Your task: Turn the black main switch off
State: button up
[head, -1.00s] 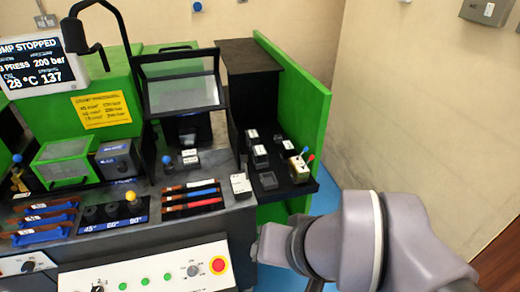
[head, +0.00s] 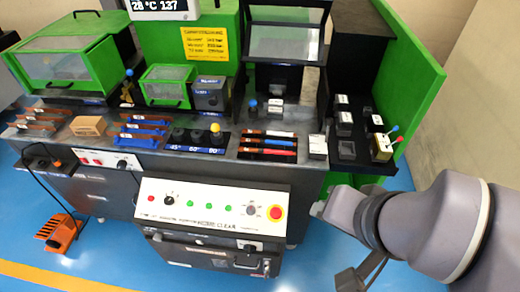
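A black rotary knob (head: 169,200) sits near the left end of the white sloped control panel (head: 212,224), beside a red lamp. Another small black knob (head: 121,164) is on the machine's grey front, further left. The labels are too small to tell which knob is the main switch. My arm comes in from the lower right. Part of my gripper (head: 360,274) shows at the bottom, right of the panel and apart from both knobs. Its fingertips are not clearly seen.
The panel also carries several green buttons, a grey knob (head: 250,210) and a red emergency stop (head: 276,212) on yellow. A grey cabinet (head: 210,256) stands below. An orange foot pedal (head: 62,232) lies on the blue floor at left. Floor in front is clear.

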aim_at(249, 249)
jog(key=u, duration=1.4)
